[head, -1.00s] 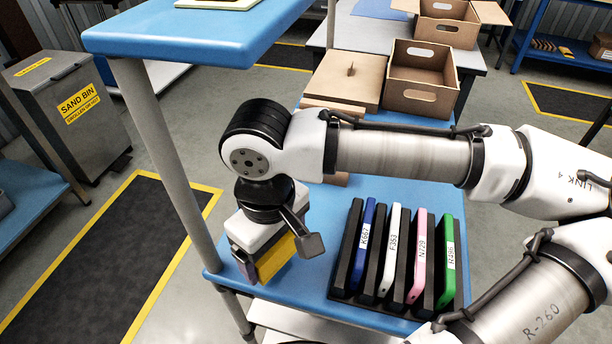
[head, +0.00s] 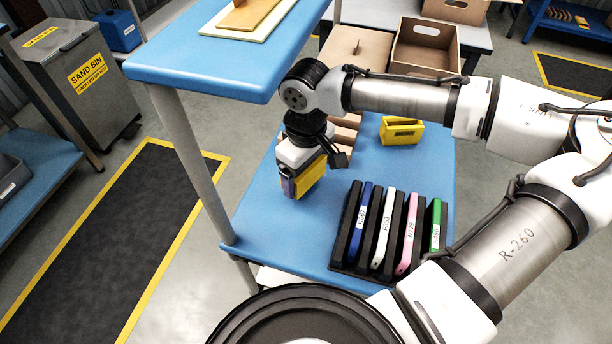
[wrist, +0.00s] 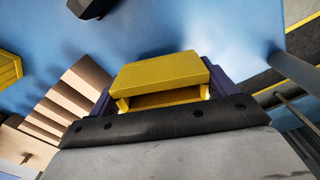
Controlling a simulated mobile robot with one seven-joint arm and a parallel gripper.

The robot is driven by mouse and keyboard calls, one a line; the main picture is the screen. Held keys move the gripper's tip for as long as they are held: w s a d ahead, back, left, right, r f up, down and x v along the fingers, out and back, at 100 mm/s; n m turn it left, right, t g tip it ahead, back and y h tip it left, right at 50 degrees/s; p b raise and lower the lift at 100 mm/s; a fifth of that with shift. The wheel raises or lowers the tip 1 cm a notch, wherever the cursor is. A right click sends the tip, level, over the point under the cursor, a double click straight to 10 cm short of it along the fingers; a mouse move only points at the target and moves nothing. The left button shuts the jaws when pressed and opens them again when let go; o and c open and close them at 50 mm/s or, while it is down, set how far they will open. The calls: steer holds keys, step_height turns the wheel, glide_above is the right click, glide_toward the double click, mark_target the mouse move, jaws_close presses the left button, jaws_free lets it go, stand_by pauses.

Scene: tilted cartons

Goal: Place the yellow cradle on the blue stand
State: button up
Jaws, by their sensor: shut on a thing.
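My gripper (head: 303,184) is shut on a yellow cradle (head: 312,174), left of the black rack, over the left part of the lower blue table. In the wrist view, the yellow cradle (wrist: 160,78) sits between the purple fingers and shows a hollow under its top slab. Whether it touches the table is unclear. A second yellow piece (head: 402,131), box-like, stands on the table behind the rack; its edge shows in the wrist view (wrist: 8,70). Blue surfaces are the lower table (head: 385,165) and a higher platform (head: 165,70); which one is the stand is unclear.
A black rack (head: 345,252) holds blue, white, pink and green upright panels. Brown cartons (head: 425,45) stand behind. A white board (head: 222,30) with a wooden piece lies on the higher platform, whose grey post (head: 190,160) rises left of my gripper.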

mark_target(306, 181)
steer(key=shift+f, duration=1.35)
steer(key=shift+s, duration=0.1)
steer(key=shift+f, duration=0.2)
steer(key=o, duration=0.9)
steer(key=shift+r, duration=3.95)
